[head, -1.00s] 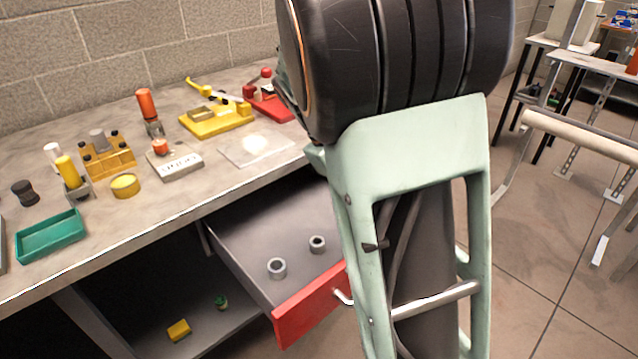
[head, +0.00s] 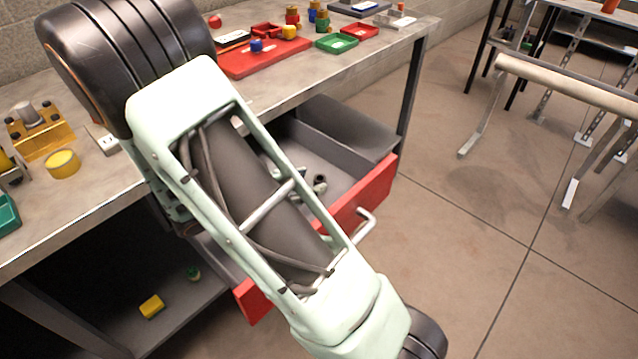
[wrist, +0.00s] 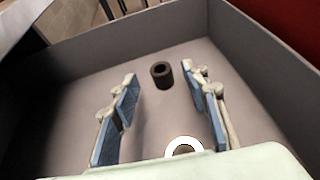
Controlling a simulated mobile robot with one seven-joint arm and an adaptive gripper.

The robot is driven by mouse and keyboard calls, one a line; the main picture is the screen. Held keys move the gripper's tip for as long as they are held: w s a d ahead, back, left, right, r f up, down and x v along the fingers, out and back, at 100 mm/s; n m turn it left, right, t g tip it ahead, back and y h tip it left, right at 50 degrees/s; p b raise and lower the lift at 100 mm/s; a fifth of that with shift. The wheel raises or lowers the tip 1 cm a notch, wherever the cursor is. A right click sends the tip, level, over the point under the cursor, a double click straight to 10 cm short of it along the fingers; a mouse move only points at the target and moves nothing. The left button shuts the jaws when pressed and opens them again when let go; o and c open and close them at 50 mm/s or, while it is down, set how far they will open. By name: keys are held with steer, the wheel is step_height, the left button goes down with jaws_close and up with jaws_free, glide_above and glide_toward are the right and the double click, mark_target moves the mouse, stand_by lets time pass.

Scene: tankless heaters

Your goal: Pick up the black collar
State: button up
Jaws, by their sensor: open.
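A dark, nearly black collar (wrist: 162,75) stands on the floor of the open drawer in the wrist view, with its hole facing up. My gripper (wrist: 160,82) is open above the drawer floor, with one blue-padded finger on each side of the collar's line. The collar appears just beyond or between the fingertips, and no contact shows. A lighter collar (wrist: 183,147) lies nearer the wrist, partly hidden by the gripper body. In the head view my arm covers much of the drawer; a small collar-like piece (head: 320,183) shows beside it.
The drawer's walls (wrist: 80,62) rise around my gripper. Its red front (head: 375,192) with a handle faces the open floor. The workbench (head: 95,205) above holds a red tray (head: 262,58) and several fixtures. A yellow block (head: 152,306) lies on the lower shelf.

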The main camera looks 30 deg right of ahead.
mark_target(317, 179)
steer(key=shift+x, duration=1.55)
steer(key=shift+c, duration=0.6)
jaws_close()
steer(key=shift+r, duration=0.15)
